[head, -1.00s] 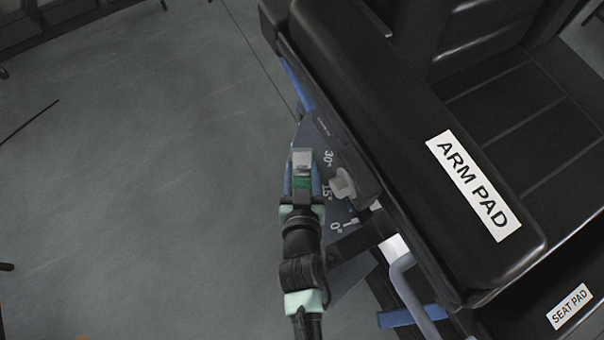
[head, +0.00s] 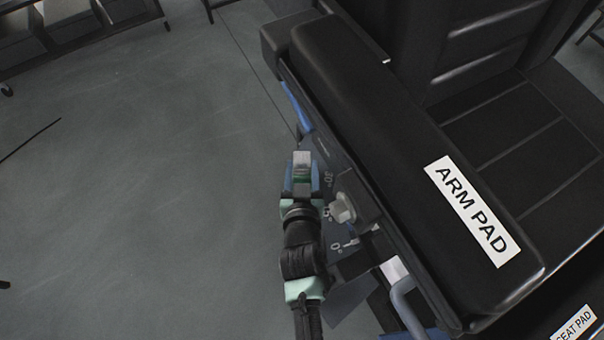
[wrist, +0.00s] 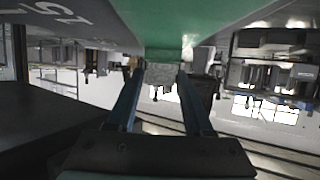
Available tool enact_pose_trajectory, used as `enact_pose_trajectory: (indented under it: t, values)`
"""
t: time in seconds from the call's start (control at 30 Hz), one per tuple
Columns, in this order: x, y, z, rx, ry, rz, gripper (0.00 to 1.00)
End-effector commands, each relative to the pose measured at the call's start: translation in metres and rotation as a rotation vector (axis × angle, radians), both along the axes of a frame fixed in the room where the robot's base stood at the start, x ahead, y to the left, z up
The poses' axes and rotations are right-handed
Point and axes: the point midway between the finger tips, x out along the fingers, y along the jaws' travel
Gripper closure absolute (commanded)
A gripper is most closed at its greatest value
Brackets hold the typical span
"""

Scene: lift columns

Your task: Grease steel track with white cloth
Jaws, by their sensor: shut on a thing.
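My gripper (head: 302,184) points away from me beside the chair's angle plate (head: 338,262), left of the black arm pad (head: 395,130). Its blue fingers are shut on a small pale grey block with a green part (head: 302,160). In the wrist view the block's speckled grey end (wrist: 160,74) sits between the fingertips, with a broad green surface (wrist: 180,18) above. I cannot tell whether this is a tool or an applicator. No white cloth is clearly recognisable. I cannot make out the steel track for certain.
A grey knob (head: 343,208) juts from the plate close to the right of my gripper. A bent grey tube (head: 405,300) stands lower right. The "ARM PAD" label (head: 472,210) is on the pad. Open floor (head: 150,190) lies left, with a shelf (head: 60,25) at the back left.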

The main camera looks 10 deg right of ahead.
Motion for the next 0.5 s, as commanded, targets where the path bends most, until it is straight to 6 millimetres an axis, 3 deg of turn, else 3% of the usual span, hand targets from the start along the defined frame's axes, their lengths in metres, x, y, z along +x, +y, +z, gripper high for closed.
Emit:
enact_pose_trajectory:
  t: [0.27,0.5]
  values:
    - [0.0118,-0.0022,0.0002,0.000,0.001,0.000,0.93]
    - [0.0038,-0.0011,-0.0007,0.000,0.002,-0.001,0.93]
